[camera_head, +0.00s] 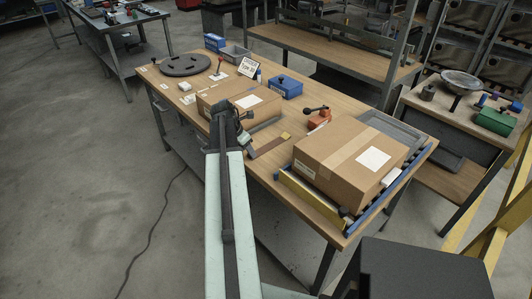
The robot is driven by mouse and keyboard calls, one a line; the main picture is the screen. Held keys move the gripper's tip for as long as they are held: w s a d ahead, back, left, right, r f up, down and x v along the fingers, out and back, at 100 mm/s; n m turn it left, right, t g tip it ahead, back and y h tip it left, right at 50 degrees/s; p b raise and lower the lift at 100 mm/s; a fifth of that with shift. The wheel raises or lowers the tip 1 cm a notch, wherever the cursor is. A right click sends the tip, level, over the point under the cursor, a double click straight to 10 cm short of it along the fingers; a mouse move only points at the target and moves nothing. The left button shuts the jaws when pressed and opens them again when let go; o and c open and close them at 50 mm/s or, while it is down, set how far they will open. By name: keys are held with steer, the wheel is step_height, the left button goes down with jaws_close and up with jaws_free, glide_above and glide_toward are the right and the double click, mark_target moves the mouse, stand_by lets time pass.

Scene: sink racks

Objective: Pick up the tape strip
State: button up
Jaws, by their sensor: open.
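A flat brown strip with a yellowish far end, which looks like the tape strip (270,146), lies on the wooden workbench (180,91) between two cardboard boxes. My gripper (245,127) is at the end of my arm, just left of the strip's near end. Its dark jaws are small in this view, but they are open, and I see nothing held between them. I cannot tell its exact height above the bench. Part of the bench and the left box is hidden behind my gripper.
A large cardboard box (330,154) stands right of the strip, with a yellow bar (310,197) along its near side. A smaller box (216,96) stands behind my gripper. An orange device (319,120) and a blue box (286,88) sit farther back.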

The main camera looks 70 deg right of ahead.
steer(key=b+x, duration=0.1)
steer(key=x, duration=0.2)
steer(key=shift+r, duration=0.2)
jaws_close()
steer(key=shift+w, duration=0.1)
steer(key=shift+r, duration=0.1)
